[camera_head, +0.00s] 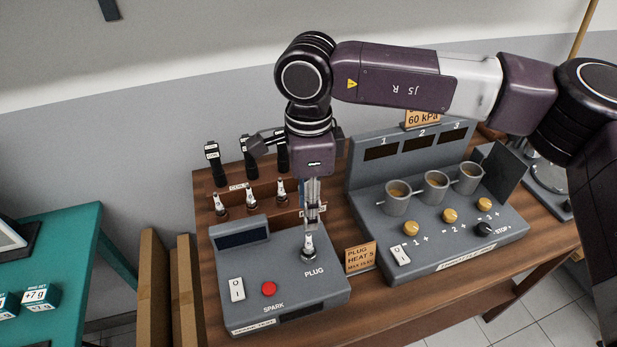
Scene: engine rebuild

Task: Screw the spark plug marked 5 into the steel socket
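A white-and-metal spark plug (308,247) stands upright at the spot labelled PLUG on the grey spark tester (330,287). Its lower end and the steel socket are hidden, and I cannot read a number on it. My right gripper (312,222) points down from above, its metal fingertips right over the plug's top. I cannot tell whether they touch it or how far apart they are. Several similar plugs, including a left one (221,204) and a middle one (250,199), stand in a wooden rack (237,221). My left gripper is not in view.
The tester has a white switch (237,289) and red button (269,289). A card (360,257) reads PLUG HEAT 5. Right of it stands a grey unit (460,247) with three cups. Black-topped parts (213,165) stand behind the rack. A teal table (70,260) is at left.

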